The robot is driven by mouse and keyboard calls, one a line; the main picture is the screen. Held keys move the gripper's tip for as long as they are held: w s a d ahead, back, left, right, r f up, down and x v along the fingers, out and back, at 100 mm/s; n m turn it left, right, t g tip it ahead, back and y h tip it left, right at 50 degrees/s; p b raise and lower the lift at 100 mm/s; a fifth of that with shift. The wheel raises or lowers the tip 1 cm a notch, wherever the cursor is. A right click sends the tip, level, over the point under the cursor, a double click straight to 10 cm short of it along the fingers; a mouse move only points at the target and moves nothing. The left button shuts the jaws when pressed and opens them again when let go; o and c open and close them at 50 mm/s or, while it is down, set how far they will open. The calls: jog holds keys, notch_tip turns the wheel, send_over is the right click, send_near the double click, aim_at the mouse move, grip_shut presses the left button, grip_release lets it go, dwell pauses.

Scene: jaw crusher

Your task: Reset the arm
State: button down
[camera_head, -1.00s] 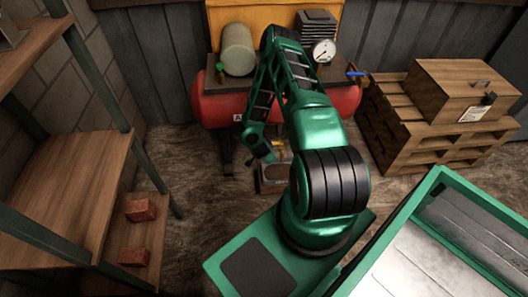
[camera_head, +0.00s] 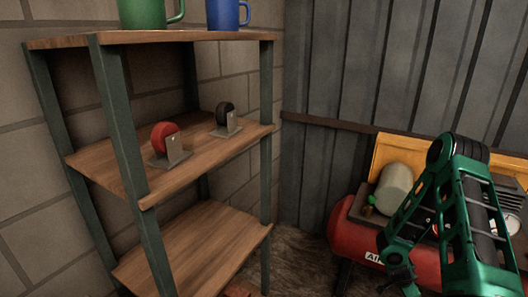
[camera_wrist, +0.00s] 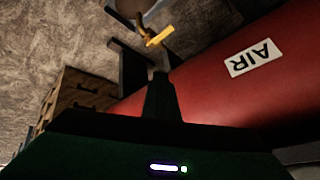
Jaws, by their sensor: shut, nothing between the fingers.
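My green arm rises at the right edge of the head view, bent at a black-capped elbow. Its forearm comes down to my gripper (camera_head: 396,283), which hangs low in front of the red air compressor tank (camera_head: 352,238). In the wrist view my gripper (camera_wrist: 161,84) shows as dark fingers closed together with nothing between them. The red tank, with its white AIR label (camera_wrist: 253,58), fills the right side of that view. I cannot tell how far the fingers are from the tank.
A wooden shelf (camera_head: 205,155) at left holds a red-wheeled caster (camera_head: 166,143), a black-wheeled caster (camera_head: 227,118), a green mug (camera_head: 142,12) and a blue mug (camera_head: 224,13). A yellow valve handle (camera_wrist: 160,36) shows near the fingers. Some floor (camera_head: 302,262) is clear between shelf and compressor.

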jog(key=s+a+r+n+g, duration=0.1)
jog(key=s+r, duration=0.2)
jog(key=r, duration=0.6)
jog(key=s+r+n+g+y, duration=0.1)
jog(key=s+r+n, duration=0.15)
jog(key=r, duration=0.65)
jog(key=s+a+r+n+g, duration=0.1)
jog(key=s+r, duration=0.2)
jog(key=r, duration=0.6)
jog(key=s+a+r+n+y, duration=0.2)
jog(key=s+a+r+n, duration=0.1)
jog(key=s+a+r, duration=0.4)
jog(key=s+a+r+n+y, duration=0.3)
jog(key=s+a+r, duration=0.5)
jog(key=s, duration=0.5)
jog(key=shift+s+a+y, duration=0.3)
jog(key=shift+s+a, duration=0.1)
jog(key=shift+a, duration=0.3)
jog(key=shift+r+n, duration=0.1)
jog(key=shift+n, duration=0.15)
jog(key=shift+w+f, duration=0.25)
jog(key=shift+w, duration=0.35)
